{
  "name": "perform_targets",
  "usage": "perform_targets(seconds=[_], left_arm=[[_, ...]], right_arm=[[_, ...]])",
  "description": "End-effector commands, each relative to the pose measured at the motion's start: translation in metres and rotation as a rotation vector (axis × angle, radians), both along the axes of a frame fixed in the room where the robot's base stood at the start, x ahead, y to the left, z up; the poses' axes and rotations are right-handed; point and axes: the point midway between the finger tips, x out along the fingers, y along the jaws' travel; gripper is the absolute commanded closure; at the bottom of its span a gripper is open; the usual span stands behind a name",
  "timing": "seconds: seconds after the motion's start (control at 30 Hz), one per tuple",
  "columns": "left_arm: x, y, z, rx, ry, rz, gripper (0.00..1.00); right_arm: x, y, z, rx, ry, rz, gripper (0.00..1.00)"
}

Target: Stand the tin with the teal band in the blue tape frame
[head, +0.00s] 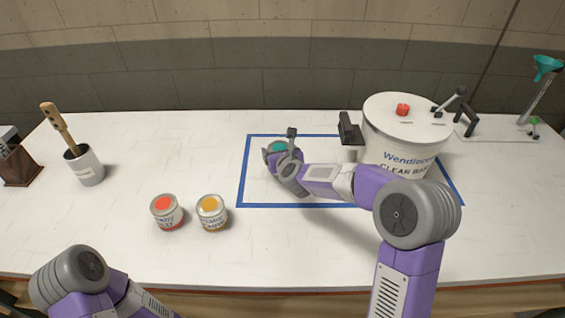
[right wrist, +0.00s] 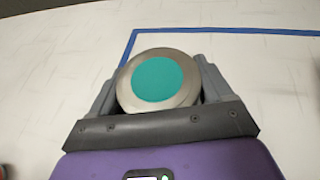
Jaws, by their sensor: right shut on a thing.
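The tin with the teal top (head: 277,147) is in my right gripper (head: 280,151), inside the left part of the blue tape frame (head: 243,168) as seen from the head. In the right wrist view the tin's round metal lid with its teal disc (right wrist: 158,79) sits between the two fingers, which are shut on its sides. The tape frame's corner (right wrist: 134,38) shows just beyond it. The tin looks upright; whether its base touches the table is hidden. My left gripper is out of view; only my left arm shows at the bottom left.
A large white bucket (head: 388,148) with a red knob stands at the frame's right side. A red-topped tin (head: 167,213) and a yellow-topped tin (head: 211,213) stand left of the frame. A brush pot (head: 86,168) and a brown holder (head: 20,165) are far left.

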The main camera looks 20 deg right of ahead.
Motion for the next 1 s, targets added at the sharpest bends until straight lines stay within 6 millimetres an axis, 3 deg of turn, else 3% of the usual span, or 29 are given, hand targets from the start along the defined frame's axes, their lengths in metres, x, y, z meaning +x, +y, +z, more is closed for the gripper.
perform_targets(seconds=[0.03, 0.17, 0.63, 0.67, 0.7, 0.8, 1.0], left_arm=[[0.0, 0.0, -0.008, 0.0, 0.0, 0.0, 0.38], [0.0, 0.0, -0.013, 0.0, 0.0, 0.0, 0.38], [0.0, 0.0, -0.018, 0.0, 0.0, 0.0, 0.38], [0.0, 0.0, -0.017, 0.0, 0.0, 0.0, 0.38], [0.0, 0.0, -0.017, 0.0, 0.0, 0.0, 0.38], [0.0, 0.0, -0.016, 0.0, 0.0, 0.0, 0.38], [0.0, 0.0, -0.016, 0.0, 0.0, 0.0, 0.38]], right_arm=[[0.0, 0.0, -0.014, -0.001, 0.002, -0.001, 0.56], [0.0, 0.0, -0.028, 0.0, 0.001, 0.0, 0.56], [0.0, 0.0, -0.033, 0.001, -0.001, 0.0, 0.56], [0.0, 0.0, -0.033, 0.001, 0.0, 0.0, 0.18], [0.0, 0.0, -0.033, 0.001, 0.0, 0.0, 0.11], [0.0, 0.0, -0.032, 0.001, 0.001, 0.0, 0.0], [0.0, 0.0, -0.032, 0.0, 0.001, 0.0, 0.0]])
